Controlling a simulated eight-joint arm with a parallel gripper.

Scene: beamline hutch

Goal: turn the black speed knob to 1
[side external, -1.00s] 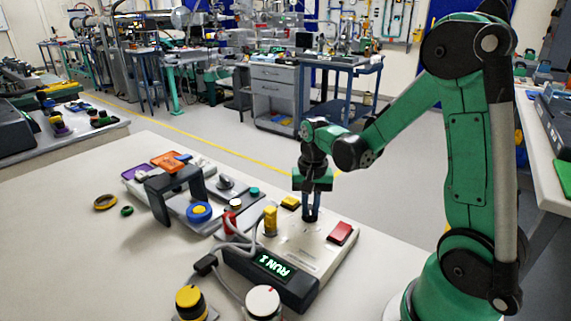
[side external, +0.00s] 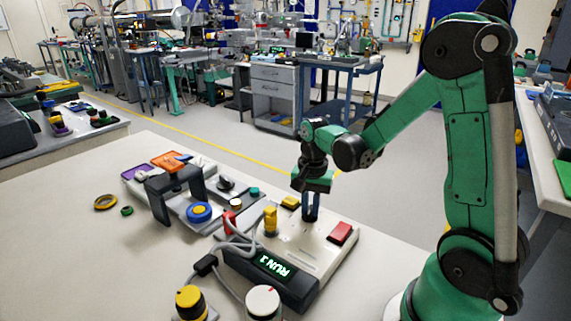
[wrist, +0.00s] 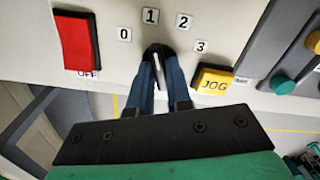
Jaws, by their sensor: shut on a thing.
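The black speed knob (wrist: 157,48) is mostly hidden between the blue fingers of my gripper (wrist: 159,62), which is shut on it. The printed labels 0 (wrist: 124,34), 1 (wrist: 151,16), 2 (wrist: 183,21) and 3 (wrist: 201,46) fan around it. The part of the knob that shows lies just below the 1; its pointer mark I cannot make out surely. In the side view my gripper (side external: 311,206) points down onto the pale control box (side external: 322,250).
A red OFF button (wrist: 76,42) and a yellow JOG button (wrist: 212,82) flank the knob. A yellow post (side external: 270,220) and grey cable (side external: 230,245) are close by. Two round knobs, yellow-topped (side external: 189,300) and white-topped (side external: 263,301), stand in front.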

